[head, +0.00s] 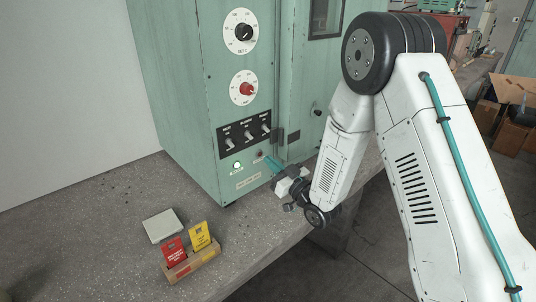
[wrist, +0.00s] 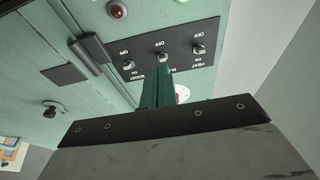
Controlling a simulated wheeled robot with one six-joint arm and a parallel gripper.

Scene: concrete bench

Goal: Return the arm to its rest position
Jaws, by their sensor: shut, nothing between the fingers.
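My gripper (head: 267,159) is shut and empty, its teal fingers close to the front of the green cabinet (head: 180,110), just below the switch panel (head: 244,134). I cannot tell whether the fingertips touch the cabinet. In the wrist view the closed fingers (wrist: 157,88) point toward the row of three toggle switches (wrist: 162,58). My white arm (head: 410,150) reaches down from the right and is bent, with the wrist low over the bench edge.
The concrete bench (head: 110,225) carries a grey square pad (head: 163,225) and a wooden holder (head: 193,267) with a red card (head: 173,252) and a yellow card (head: 199,236). Boxes (head: 515,110) stand far right.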

